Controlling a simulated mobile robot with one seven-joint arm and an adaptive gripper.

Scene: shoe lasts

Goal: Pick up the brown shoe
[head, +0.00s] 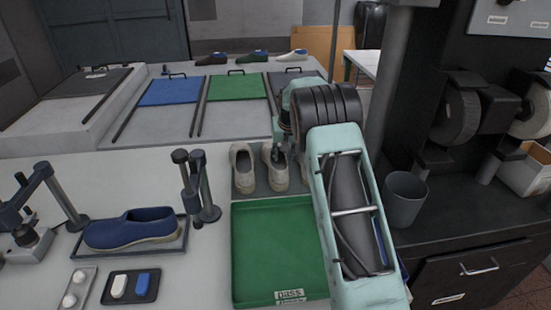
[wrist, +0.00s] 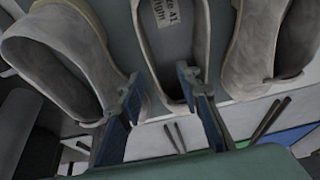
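A dark brown shoe (head: 212,59) sits at the far back in the head view, left of a green shoe and a white shoe. It does not show in the wrist view. My gripper (wrist: 161,80) is far from it, at the row of pale grey-beige shoes. In the wrist view its two blue fingers are apart at the middle pale shoe (wrist: 172,35). The right finger overlaps that shoe's opening, and the left finger is near the gap beside the left pale shoe (wrist: 60,55). I cannot tell whether they touch. My arm hides part of the row in the head view.
A green tray (head: 270,250) lies in front of the pale shoes. A blue shoe (head: 130,228) lies in a tray at left, near dark posts (head: 195,185). A grey cup (head: 404,198) and dark machine stand right. Blue (head: 170,91) and green (head: 237,87) panels lie behind.

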